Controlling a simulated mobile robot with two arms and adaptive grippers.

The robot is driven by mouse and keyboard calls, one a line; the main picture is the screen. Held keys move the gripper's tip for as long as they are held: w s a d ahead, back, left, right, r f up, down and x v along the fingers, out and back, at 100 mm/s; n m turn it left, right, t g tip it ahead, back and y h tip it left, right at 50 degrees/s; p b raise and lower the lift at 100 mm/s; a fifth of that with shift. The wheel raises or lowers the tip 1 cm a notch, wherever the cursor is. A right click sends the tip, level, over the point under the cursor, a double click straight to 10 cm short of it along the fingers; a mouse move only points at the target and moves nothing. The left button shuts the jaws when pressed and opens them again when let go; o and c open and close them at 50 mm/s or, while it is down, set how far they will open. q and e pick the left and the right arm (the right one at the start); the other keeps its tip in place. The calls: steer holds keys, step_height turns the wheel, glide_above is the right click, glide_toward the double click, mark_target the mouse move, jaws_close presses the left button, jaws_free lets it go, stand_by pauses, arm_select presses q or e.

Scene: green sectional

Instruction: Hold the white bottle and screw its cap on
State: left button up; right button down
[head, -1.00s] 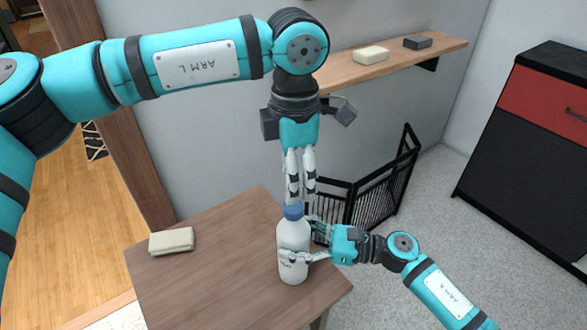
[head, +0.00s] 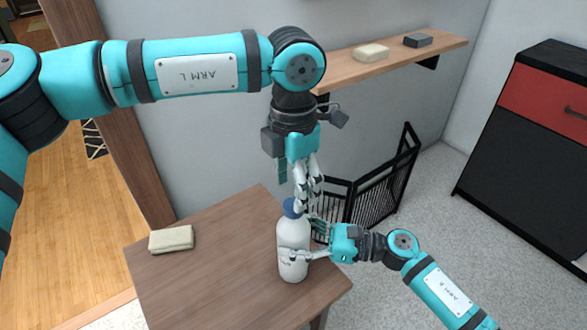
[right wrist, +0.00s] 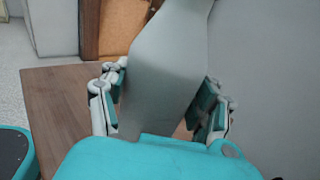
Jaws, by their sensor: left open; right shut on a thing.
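The white bottle (head: 293,235) stands upright near the right edge of the wooden table. A blue cap (head: 290,208) sits on its top, partly hidden by fingers. My left gripper (head: 302,208) points down at the cap from above, its fingers open beside it. My right gripper (head: 306,240) is shut on the bottle's body from the right. In the right wrist view the bottle (right wrist: 165,75) fills the space between the two fingers of the right gripper (right wrist: 163,100). The cap is not visible in that view, and the threads cannot be seen.
The wooden table (head: 215,270) holds a beige block (head: 171,240) at its left. A black wire rack (head: 375,190) stands behind the table. A wall shelf (head: 395,58) holds a cream block (head: 371,53) and a dark block (head: 418,41). The table's middle is clear.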

arm_select(q)
steer(key=shift+f, duration=2.35)
jaws_close()
steer(key=shift+o, duration=0.6)
jaws_free()
step_height(320, 180, up, 12)
